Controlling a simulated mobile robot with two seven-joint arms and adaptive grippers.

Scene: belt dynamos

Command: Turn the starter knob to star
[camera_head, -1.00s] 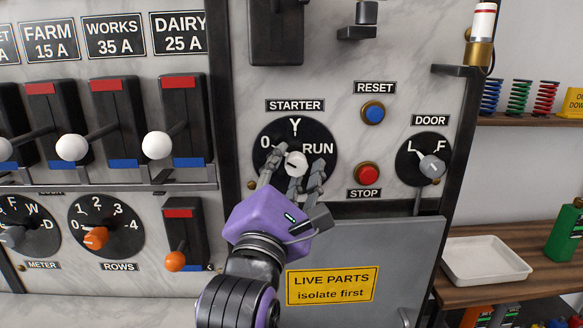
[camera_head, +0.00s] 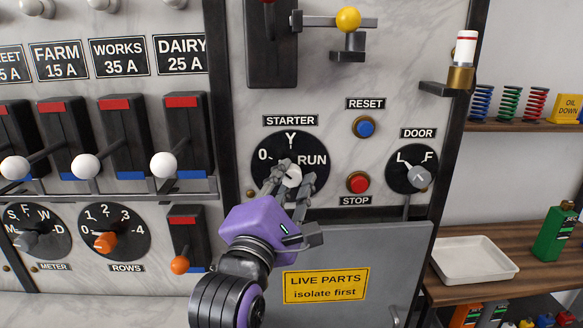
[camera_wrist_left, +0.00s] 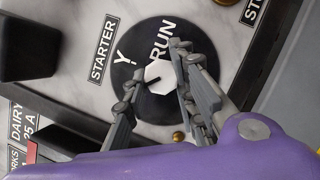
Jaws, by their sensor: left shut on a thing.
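The starter dial (camera_head: 262,150) is a black disc marked 0, Y and RUN, with the STARTER label above it. Its pale knob (camera_head: 292,176) sits in the dial's middle. My left gripper (camera_head: 290,181) comes up from below and is shut on the knob, a finger on each side. In the left wrist view the knob (camera_wrist_left: 160,74) shows as a whitish face between the fingers (camera_wrist_left: 158,88). Its dark mark points down-left there, on the side away from RUN, seemingly toward 0. The 0 is hidden in that view. My right gripper is not in view.
To the right are the blue RESET button (camera_head: 364,127), the red STOP button (camera_head: 358,183) and the DOOR knob (camera_head: 417,178). A grey panel with a yellow warning sign (camera_head: 326,286) stands below. White-knobbed levers (camera_head: 163,165) are at left. A white tray (camera_head: 474,260) is at right.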

